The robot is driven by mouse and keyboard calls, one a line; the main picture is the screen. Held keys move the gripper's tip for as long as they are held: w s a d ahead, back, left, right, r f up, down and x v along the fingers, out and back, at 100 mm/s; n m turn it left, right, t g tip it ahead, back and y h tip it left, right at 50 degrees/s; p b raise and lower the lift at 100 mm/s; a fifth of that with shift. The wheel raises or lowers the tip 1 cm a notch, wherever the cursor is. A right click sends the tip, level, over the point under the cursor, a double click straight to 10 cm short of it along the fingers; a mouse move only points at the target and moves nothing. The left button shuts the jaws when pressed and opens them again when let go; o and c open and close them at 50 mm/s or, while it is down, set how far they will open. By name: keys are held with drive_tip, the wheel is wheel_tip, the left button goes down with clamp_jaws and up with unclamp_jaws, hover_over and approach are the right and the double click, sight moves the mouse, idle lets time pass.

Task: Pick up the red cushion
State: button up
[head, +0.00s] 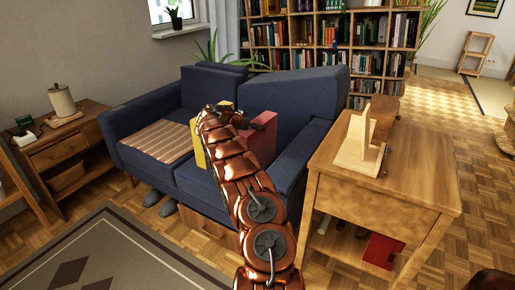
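The red cushion (265,138) stands upright on the seat of the blue sofa (289,181), near its right half. My copper-coloured arm covers the cushion's left part. My gripper (243,119) is at the far end of the arm, at the cushion's upper left edge in the picture. Its dark fingers are small and partly hidden, so I cannot tell whether they are open or touch the cushion. A yellow cushion (198,146) shows just left of the arm, largely covered by it.
A striped cloth (160,142) lies on the sofa's left seat. A wooden side table (415,181) with wooden pieces on top stands close right of the sofa. Another side table (85,137) stands left. A bookshelf (281,56) is behind. A patterned rug (120,243) lies in front.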

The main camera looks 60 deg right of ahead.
drive_tip(key=shift+s+d+f, duration=0.1)
drive_tip(key=shift+d+f, duration=0.15)
drive_tip(key=shift+d, duration=0.3)
drive_tip(key=c, duration=1.8)
clamp_jaws()
drive_tip(key=shift+r, duration=0.15)
